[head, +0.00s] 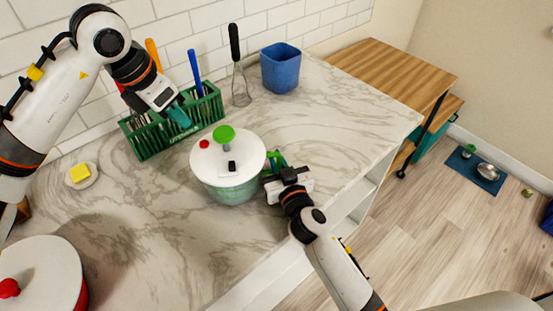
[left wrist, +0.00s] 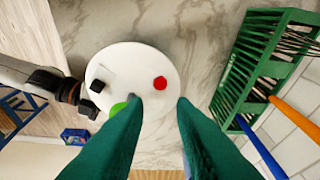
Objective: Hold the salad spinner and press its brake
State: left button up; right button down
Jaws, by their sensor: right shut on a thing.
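The salad spinner (head: 228,188) stands upright on the marble counter, with a pale green bowl and a white lid. Its lid carries a green knob (head: 224,133), a red button (head: 204,144) and a small black part (head: 232,166). The lid (left wrist: 140,62) also shows in the left wrist view. My right gripper (head: 274,165) is shut on the spinner at its right side; the exact contact is partly hidden. My left gripper (head: 181,114) is above and left of the spinner, over the green rack. Its green fingers (left wrist: 158,101) are apart and empty, and the red button shows between them.
The green utensil rack (head: 157,137) stands behind the spinner, holding tall utensils. A yellow block (head: 80,172) on a dish and a red pot with white lid (head: 45,275) are left. The front-middle counter is clear.

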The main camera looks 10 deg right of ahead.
aim_at(204, 143)
pick_arm(q)
jog(key=shift+d, duration=0.35)
jog(key=shift+c, duration=1.4)
jog(key=shift+w+d+f+m+g+y, duration=0.15)
jog(key=shift+d+m+g+y, duration=0.15)
jog(key=shift+d, duration=0.2)
jog(key=shift+w+d+m+g+y, duration=0.2)
jog(key=shift+d+g+y, duration=0.1)
jog(key=shift+d, duration=0.15)
grip_shut()
jog(key=shift+w+d+f+g+y, duration=0.1)
jog(key=shift+w+f+g+y, duration=0.2)
jog(key=shift+f, duration=0.75)
jog(key=shift+w+d+f+g+y, duration=0.1)
jog(key=shift+w+f+y, duration=0.25)
jog(key=shift+f, duration=0.75)
jog(key=shift+w+d+f+g+y, duration=0.1)
jog(key=shift+w+f+g+y, duration=0.2)
jog(key=shift+f, duration=0.75)
